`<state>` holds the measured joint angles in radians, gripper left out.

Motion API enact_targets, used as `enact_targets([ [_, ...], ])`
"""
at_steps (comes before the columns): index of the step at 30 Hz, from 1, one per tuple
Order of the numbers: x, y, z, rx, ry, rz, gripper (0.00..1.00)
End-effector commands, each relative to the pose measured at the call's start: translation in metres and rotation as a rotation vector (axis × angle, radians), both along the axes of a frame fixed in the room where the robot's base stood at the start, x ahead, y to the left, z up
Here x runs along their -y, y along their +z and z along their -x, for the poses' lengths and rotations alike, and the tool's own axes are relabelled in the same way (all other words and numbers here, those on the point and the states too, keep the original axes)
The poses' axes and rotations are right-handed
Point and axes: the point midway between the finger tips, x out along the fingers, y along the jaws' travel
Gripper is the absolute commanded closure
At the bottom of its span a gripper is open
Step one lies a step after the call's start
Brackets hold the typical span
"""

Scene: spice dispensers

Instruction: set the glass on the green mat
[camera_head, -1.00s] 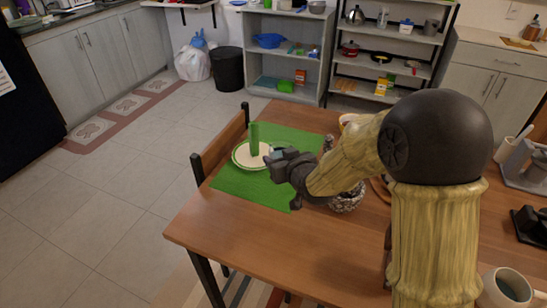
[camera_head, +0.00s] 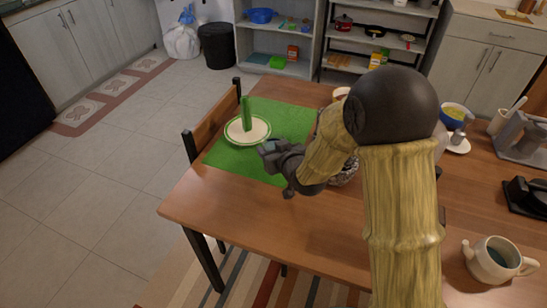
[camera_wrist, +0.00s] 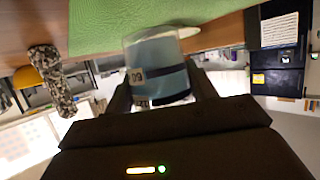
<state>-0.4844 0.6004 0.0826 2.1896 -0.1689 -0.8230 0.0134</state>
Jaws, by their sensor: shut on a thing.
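My gripper (camera_head: 268,147) is over the mat's right part, to the near right of the plate. In the wrist view my gripper (camera_wrist: 161,90) is shut on the glass (camera_wrist: 155,52), a clear tumbler with bluish contents and a label. The mat (camera_wrist: 130,28) shows beyond it there. In the head view the glass is mostly hidden; contact with the mat cannot be told.
A patterned object (camera_head: 346,173) stands right of the mat, partly behind my arm; it also shows in the wrist view (camera_wrist: 50,75). The near left tabletop (camera_head: 225,203) is clear.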

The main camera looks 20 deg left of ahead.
Motion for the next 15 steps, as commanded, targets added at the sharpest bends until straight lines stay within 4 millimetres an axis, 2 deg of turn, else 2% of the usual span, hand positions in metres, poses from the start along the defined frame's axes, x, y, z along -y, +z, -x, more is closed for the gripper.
enact_targets([
  [8,0.000,-0.033,0.000,-0.002,0.000,0.001,0.76],
  [15,0.000,-0.036,0.000,0.001,0.000,-0.001,0.76],
])
